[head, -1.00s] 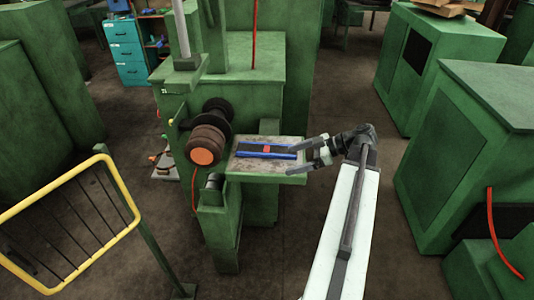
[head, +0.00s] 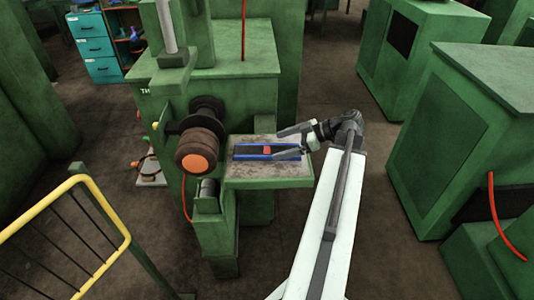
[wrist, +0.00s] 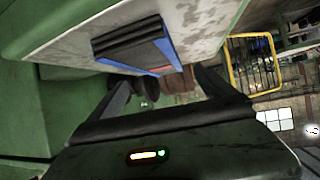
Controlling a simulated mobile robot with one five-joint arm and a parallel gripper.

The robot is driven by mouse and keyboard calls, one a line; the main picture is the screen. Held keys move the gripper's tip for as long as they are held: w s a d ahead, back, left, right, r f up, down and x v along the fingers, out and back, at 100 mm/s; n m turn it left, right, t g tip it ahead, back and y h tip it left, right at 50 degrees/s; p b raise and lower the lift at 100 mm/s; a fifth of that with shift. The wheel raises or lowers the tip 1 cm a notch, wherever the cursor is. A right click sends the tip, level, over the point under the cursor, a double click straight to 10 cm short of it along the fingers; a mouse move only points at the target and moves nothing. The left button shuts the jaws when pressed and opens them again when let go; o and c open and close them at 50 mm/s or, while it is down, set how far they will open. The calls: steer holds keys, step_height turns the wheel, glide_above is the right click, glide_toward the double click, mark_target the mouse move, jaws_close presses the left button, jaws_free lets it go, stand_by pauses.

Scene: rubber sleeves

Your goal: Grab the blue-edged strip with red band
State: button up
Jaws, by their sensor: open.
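The blue-edged strip (head: 246,152) lies flat on the worn grey top of a small green ledge (head: 262,172). It is dark, with blue along its long edges and a red band near its middle. My gripper (head: 277,144) comes in from the right with its jaws open. Its lower finger overlaps the strip's right part in the head view; I cannot tell whether they touch. In the wrist view the strip (wrist: 130,47) shows beyond the two spread fingers (wrist: 161,77), with nothing between them. There its red band is mostly hidden.
A green machine with a brown roller (head: 196,153) stands just left of the ledge. A yellow-framed guard rail (head: 52,208) is at the lower left. Green cabinets (head: 455,135) stand on the right. Open floor (head: 385,240) lies between them and my arm.

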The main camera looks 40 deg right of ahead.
mark_target(269, 150)
steer(key=shift+w+a+f+b, duration=0.15)
steer(key=shift+a+f+b, duration=0.05)
steer(key=shift+f+b, duration=0.15)
steer(key=b+x, duration=0.2)
steer(key=x, duration=0.2)
steer(key=shift+f, duration=0.15)
steer(key=shift+w, duration=0.1)
steer(key=c, duration=1.5)
steer(key=shift+o, duration=0.2)
step_height(269, 150, up, 10)
steer(key=p, duration=1)
